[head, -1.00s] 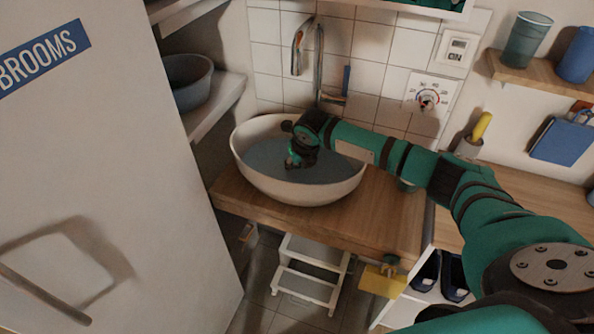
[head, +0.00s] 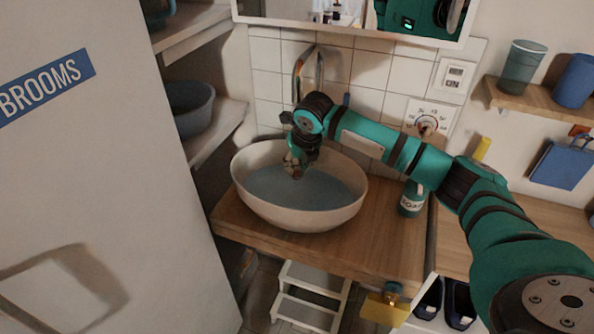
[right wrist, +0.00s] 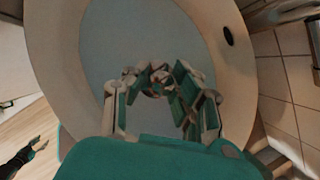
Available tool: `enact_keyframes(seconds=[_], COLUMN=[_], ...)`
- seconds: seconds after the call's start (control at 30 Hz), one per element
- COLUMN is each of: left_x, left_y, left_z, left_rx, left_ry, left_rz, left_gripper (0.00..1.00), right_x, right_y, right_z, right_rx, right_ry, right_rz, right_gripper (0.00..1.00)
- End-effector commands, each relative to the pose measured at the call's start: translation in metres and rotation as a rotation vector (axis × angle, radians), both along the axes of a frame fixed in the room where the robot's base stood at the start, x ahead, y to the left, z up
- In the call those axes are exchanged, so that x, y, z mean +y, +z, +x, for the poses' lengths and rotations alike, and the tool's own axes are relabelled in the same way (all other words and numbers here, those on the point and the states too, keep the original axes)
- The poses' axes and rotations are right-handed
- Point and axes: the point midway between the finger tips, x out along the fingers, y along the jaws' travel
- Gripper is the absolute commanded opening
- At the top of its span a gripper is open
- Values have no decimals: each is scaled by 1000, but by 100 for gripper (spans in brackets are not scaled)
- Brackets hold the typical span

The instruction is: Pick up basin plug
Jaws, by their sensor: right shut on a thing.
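The white oval basin (head: 258,205) stands on the wooden counter and holds bluish water. My right gripper (head: 293,170) points down over the far part of the basin, above the water. In the right wrist view the gripper (right wrist: 158,82) has its fingers closed together on a small thing. I take this small thing to be the basin plug (right wrist: 157,77), mostly hidden between the fingertips. The basin rim (right wrist: 235,75) surrounds the gripper there, with a dark oval hole in its wall.
The chrome tap (head: 300,72) rises close behind my right gripper. A green bottle (head: 411,198) stands right of the basin under my arm. A white step stool (head: 305,298) is below the counter. The brooms cabinet (head: 130,170) fills the left side.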

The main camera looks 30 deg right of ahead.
Motion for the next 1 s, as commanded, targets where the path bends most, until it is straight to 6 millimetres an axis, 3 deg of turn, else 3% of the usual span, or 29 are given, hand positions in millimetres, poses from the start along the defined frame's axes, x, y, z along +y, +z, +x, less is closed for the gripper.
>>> enact_keyframes(seconds=[0.6, 1.0], left_x=[0, -1], left_y=[64, 73], left_z=[0, 0], left_rx=[0, -1], left_ry=[-1, -1], left_rz=[-1, -1], left_gripper=[40, 40], right_x=[0, -2], right_y=[64, 74], right_z=[0, 1], right_rx=[-1, -3], right_ry=[0, -4], right_rz=[0, -1], right_gripper=[0, 0])
